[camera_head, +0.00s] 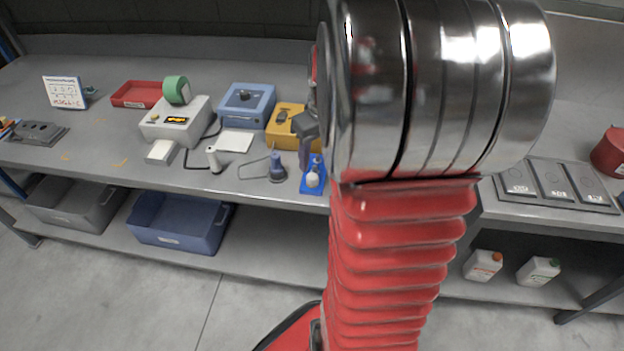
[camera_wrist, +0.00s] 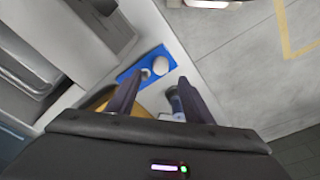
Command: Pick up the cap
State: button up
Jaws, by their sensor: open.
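A small white rounded piece (camera_head: 313,179), which may be the cap, sits on a blue pad (camera_head: 318,190) at the bench's front edge. In the wrist view the white round piece (camera_wrist: 161,66) lies on the blue pad (camera_wrist: 166,52), with a smaller pale piece (camera_wrist: 146,74) beside it. I cannot tell for sure which of them is the cap. My gripper (camera_wrist: 160,80) is open, with nothing held between its dark fingers. The pad is just beyond the fingertips in that view. My arm hides part of the bench in the head view.
A blue-grey upright tool (camera_head: 277,168) with a wire stand is left of the pad. A yellow box (camera_head: 284,127), a blue box (camera_head: 246,105) and a white device (camera_head: 174,121) stand behind. Blue (camera_head: 180,224) and grey bins are on the lower shelf.

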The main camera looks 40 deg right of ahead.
aim_at(312, 176)
jog(key=shift+w+f, duration=0.15)
jog(key=shift+f, duration=0.95)
jog(key=shift+f, duration=0.1)
jog(key=shift+w+f, duration=0.25)
jog(key=shift+f, duration=1)
jog(key=shift+w+f, duration=0.2)
jog(key=shift+f, duration=1.05)
jog(key=shift+c, duration=0.5)
jog(key=c, duration=1)
jog(key=shift+r, duration=0.15)
notch_tip(312, 176, up, 10)
jog(key=shift+f, duration=0.1)
